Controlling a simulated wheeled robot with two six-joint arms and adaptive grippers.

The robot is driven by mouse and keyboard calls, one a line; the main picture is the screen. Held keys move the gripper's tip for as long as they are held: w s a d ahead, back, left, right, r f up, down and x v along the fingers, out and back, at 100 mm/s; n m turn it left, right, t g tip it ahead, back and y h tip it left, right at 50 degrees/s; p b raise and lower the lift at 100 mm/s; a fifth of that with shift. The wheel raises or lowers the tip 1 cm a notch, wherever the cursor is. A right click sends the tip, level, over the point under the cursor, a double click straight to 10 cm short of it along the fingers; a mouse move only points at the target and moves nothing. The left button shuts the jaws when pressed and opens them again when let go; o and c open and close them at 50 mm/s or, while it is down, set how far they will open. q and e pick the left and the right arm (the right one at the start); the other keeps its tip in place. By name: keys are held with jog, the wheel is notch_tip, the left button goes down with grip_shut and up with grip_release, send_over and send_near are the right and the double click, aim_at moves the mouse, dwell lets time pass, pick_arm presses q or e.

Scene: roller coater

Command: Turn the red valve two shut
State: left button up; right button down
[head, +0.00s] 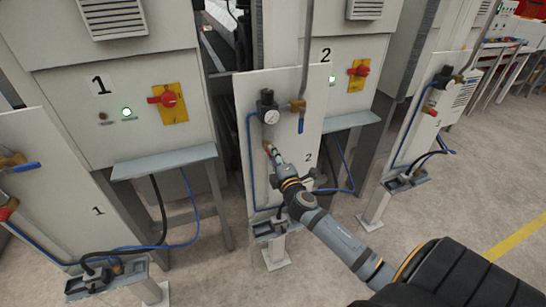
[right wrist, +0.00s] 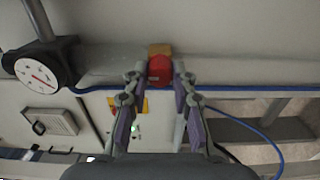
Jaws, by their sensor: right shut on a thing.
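The panel marked 2 (head: 247,88) stands in the middle of the head view. The red valve (right wrist: 160,68) with its brass body (right wrist: 159,49) shows at the centre of the right wrist view. My right gripper (right wrist: 160,77) has its fingertips on both sides of the red valve and is shut on it. In the head view my right gripper (head: 271,152) reaches the lower left part of the panel and mostly hides the valve there. My left gripper is not in view.
A pressure gauge (head: 269,115) sits just above the valve and shows in the right wrist view (right wrist: 36,74). A blue-handled valve (head: 300,125) is to its right. A blue hose (head: 250,160) runs down the panel's left side. Cabinets with red switches (head: 168,98) stand behind.

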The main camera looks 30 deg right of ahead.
jog(key=c, duration=1.1)
grip_release()
jog(key=v, duration=1.2)
